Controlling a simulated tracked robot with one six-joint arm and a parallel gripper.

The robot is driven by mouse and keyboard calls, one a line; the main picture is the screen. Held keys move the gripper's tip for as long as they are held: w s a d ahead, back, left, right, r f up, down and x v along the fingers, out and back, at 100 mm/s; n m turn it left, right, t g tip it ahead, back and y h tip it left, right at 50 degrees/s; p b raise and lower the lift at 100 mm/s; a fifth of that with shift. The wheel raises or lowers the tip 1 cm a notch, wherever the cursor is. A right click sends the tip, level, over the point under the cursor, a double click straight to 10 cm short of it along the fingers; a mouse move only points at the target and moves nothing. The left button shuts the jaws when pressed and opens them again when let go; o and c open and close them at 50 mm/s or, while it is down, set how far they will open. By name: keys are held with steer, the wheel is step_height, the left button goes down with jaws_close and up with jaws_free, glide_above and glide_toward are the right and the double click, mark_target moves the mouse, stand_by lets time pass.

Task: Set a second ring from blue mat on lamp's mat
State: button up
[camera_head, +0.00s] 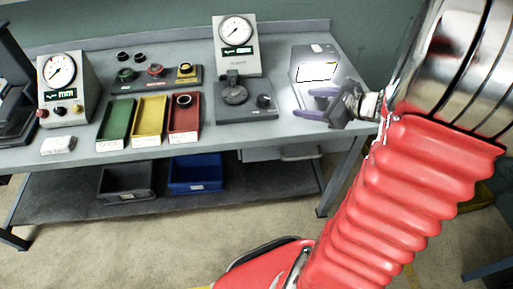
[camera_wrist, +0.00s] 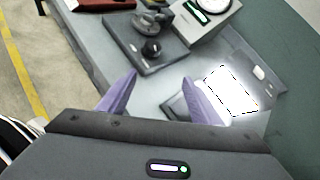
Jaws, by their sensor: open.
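My gripper (camera_head: 307,103) is open, its purple fingers over the right end of the bench. It also shows in the wrist view (camera_wrist: 160,78), with nothing seen between the fingertips. A lamp box with a bright white panel (camera_head: 316,72) stands just behind it; the panel is at the right in the wrist view (camera_wrist: 232,92). A dark grey patch (camera_wrist: 178,108), perhaps the lamp's mat, is partly hidden by the right finger. Two dark rings (camera_head: 123,56) (camera_head: 140,56) lie at the back left. Another dark ring (camera_head: 183,99) is in the red tray. I cannot make out a blue mat.
Green (camera_head: 115,122), yellow (camera_head: 149,119) and red (camera_head: 184,124) trays stand mid-bench. A grey fixture plate (camera_head: 246,112) and dial gauge (camera_head: 236,42) stand left of my gripper. A dark bin (camera_head: 126,192) and blue bin (camera_head: 196,186) sit on the lower shelf.

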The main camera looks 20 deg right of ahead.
steer(key=s+a+r+n+g, duration=0.2)
steer(key=s+a+n+g, duration=0.1)
steer(key=a+n, duration=0.55)
steer(key=s+a+r+n+g, duration=0.25)
steer(key=a+n, duration=0.35)
steer(key=a, duration=0.6)
steer(key=s+a+r+n+h, duration=0.1)
steer(key=s+a+n+h, duration=0.1)
steer(key=s+n, duration=0.3)
steer(key=s+a+r+n+h, duration=0.2)
steer(key=s+n, duration=0.3)
steer(key=n, duration=0.4)
steer(key=shift+a+r, duration=0.2)
steer(key=shift+r, duration=0.1)
